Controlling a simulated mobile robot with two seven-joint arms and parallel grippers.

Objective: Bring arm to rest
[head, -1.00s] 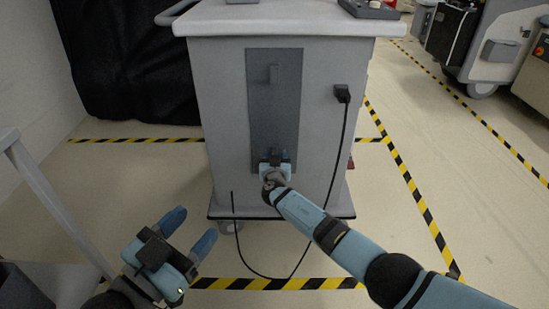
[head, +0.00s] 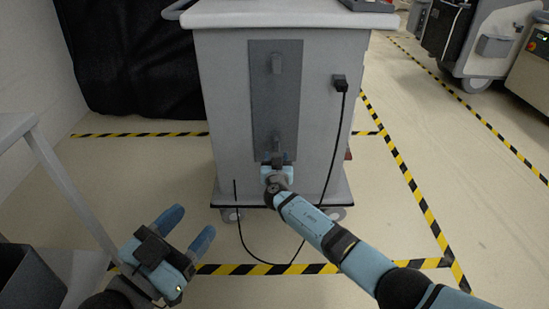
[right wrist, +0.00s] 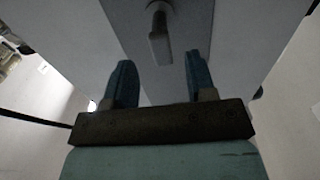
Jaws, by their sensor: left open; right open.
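My right gripper (head: 277,160) is in front of the lower part of the dark grey panel on the cart's near face. In the right wrist view its two blue fingers (right wrist: 157,84) are open with nothing between them. A grey handle (right wrist: 160,33) on the panel lies beyond the fingertips and apart from them. My left gripper (head: 188,226) is at the lower left of the head view, open and empty, above the floor.
The grey cart (head: 222,120) stands ahead on casters. A black cable (head: 332,160) hangs from its plug to the floor. A grey frame (head: 70,190) and dark bin (head: 30,280) are at the left.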

